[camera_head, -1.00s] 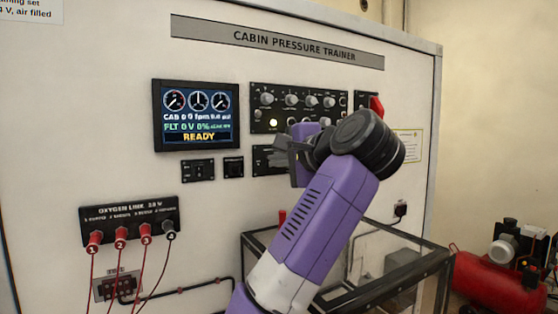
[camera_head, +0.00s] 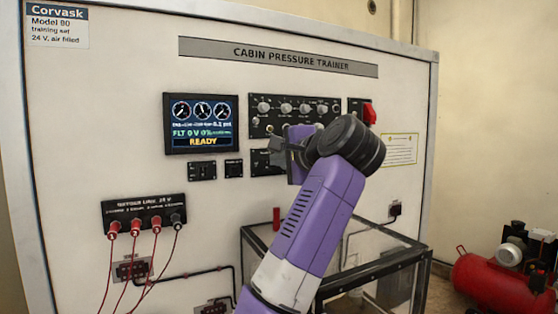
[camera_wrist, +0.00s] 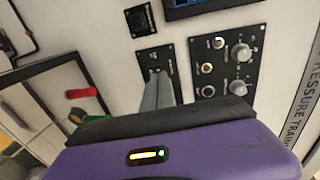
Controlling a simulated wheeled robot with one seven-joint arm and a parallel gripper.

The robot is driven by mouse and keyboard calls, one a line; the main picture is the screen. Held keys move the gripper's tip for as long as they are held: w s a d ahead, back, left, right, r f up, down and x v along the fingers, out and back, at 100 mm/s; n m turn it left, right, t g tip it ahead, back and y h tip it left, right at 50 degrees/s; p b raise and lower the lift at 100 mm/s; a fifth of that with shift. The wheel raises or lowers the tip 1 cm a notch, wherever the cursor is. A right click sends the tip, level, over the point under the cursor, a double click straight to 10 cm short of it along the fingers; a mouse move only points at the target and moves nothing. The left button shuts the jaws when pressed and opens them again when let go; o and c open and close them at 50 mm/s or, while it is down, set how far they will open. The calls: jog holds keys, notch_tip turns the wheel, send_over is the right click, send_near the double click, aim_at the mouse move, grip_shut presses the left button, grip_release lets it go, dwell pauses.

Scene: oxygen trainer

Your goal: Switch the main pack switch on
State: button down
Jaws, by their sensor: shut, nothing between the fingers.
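My gripper (camera_head: 274,150) is shut and empty in front of the trainer's face, over a small black panel (camera_head: 266,168) below the knob panel. In the wrist view the closed grey fingers (camera_wrist: 155,80) point at that small panel (camera_wrist: 148,60) and cover much of it. Whether they touch it cannot be told. The main pack switch cannot be picked out for certain, as the labels are too small to read. The knob panel (camera_head: 292,108) carries several grey knobs and small switches; its amber light shows in the wrist view (camera_wrist: 207,68). The display (camera_head: 201,123) reads READY.
A red handle (camera_head: 369,114) sits at the upper right of the trainer. A black-framed clear case (camera_head: 390,262) stands below my arm, with a red-handled part (camera_head: 276,218) by it. A red compressor (camera_head: 495,285) is at right.

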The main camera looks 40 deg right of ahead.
jog(key=s+a+r+b, duration=0.2)
jog(key=s+r, duration=0.2)
jog(key=s, duration=0.5)
jog(key=shift+s+a+r+b, duration=0.15)
jog(key=shift+a+r+b, duration=0.1)
jog(key=shift+a+b, duration=0.15)
